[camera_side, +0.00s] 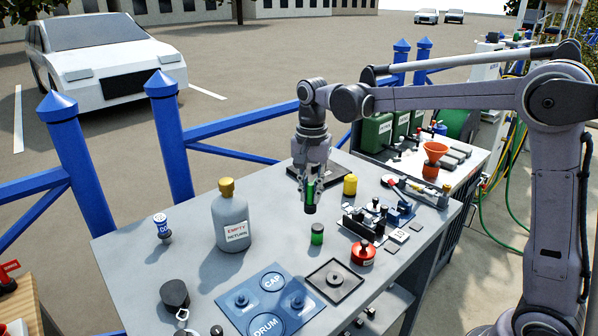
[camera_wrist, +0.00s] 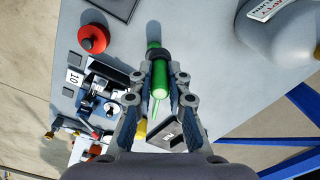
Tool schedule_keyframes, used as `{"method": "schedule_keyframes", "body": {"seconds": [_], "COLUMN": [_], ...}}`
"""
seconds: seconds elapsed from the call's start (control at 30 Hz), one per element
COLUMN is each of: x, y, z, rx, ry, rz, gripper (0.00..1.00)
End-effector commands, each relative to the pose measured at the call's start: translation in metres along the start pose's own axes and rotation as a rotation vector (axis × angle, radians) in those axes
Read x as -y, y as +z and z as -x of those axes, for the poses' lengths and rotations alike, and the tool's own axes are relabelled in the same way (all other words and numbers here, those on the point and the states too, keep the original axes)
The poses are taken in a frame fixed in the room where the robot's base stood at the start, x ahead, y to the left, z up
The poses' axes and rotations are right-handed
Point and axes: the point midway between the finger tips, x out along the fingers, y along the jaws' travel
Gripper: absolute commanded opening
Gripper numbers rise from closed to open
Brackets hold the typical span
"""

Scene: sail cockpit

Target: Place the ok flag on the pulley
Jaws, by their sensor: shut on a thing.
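My gripper (camera_side: 310,190) points down above the table and is shut on a green, dark-ended cylindrical piece (camera_wrist: 159,76). The piece is held upright, clear of the tabletop, and no lettering on it is readable. I cannot tell from its look whether it is the ok flag. A short green cylinder with a dark top (camera_side: 317,234) stands on the table below and slightly right of the gripper. I cannot clearly identify the pulley. A dark device cluster (camera_side: 366,222) with blue and black parts stands right of the gripper; it also shows in the wrist view (camera_wrist: 100,98).
A grey bottle (camera_side: 231,218) stands left. A blue CAP and DRUM board (camera_side: 250,284) and a dark square tray (camera_side: 318,290) lie in front. A red round container (camera_side: 363,253) and a yellow cylinder (camera_side: 350,185) stand nearby. Bare tabletop lies between the bottle and the green cylinder.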

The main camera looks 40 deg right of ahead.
Motion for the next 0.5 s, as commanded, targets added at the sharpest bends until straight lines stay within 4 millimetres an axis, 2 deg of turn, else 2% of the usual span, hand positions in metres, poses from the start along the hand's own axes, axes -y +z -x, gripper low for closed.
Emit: {"method": "schedule_keyframes", "body": {"seconds": [0.03,0.2,0.3,0.5], "x": [0.021,0.079,0.108,0.145], "y": [0.012,0.054,0.083,0.13], "z": [0.003,0.012,0.016,0.02], "rx": [0.0,-0.001,-0.001,-0.002], "ry": [0.0,0.0,0.0,0.0], "rz": [0.111,0.504,0.721,1.048], "gripper": [0.0,0.0,0.0,0.0]}}
